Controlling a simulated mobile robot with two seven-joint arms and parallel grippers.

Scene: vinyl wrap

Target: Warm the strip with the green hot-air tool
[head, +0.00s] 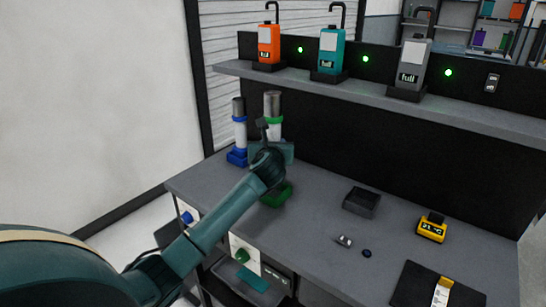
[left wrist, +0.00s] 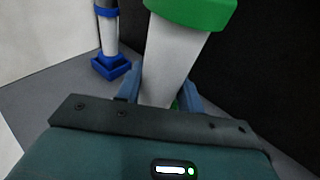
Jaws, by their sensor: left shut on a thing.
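The green hot-air tool (head: 273,106) has a silver tube on top, a green collar and a white body. It stands upright over a green base (head: 276,196) at the back left of the bench. My left gripper (head: 279,150) is shut on its white body; the arm hides part of it. In the left wrist view the tool (left wrist: 172,60) rises between the fingers, its green collar above them. I cannot tell whether it still touches its base. A pale strip with a yellow end (head: 441,292) lies on a black panel (head: 412,287) at the front right. My right gripper is out of view.
A blue hot-air tool (head: 240,130) stands close left of the green one. A dark open box (head: 361,202), a yellow display device (head: 432,228) and small items lie rightward. A shelf (head: 460,112) above holds orange, teal and grey devices. The middle bench is mostly clear.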

